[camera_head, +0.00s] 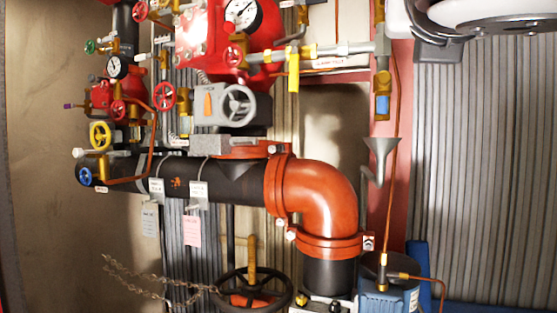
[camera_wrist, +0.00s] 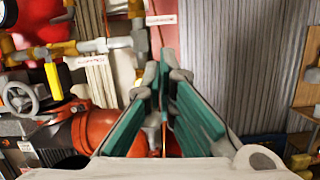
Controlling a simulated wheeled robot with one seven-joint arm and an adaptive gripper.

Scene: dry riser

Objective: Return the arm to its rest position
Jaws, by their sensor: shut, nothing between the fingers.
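My gripper (camera_wrist: 164,78) shows in the wrist view with its two green-padded fingers drawn together at the tips. It is shut and nothing is held between the fingers. It points toward the pipework and the grey corrugated wall (camera_wrist: 235,60). In the head view, a white and dark part of my arm (camera_head: 490,14) fills the top right corner. The fingers do not show in that view.
An orange pipe elbow (camera_head: 318,197) joins a black horizontal pipe (camera_head: 230,180). Red valves and gauges crowd the upper left. A grey funnel (camera_head: 380,152) hangs beside the elbow. Corrugated wall fills the right.

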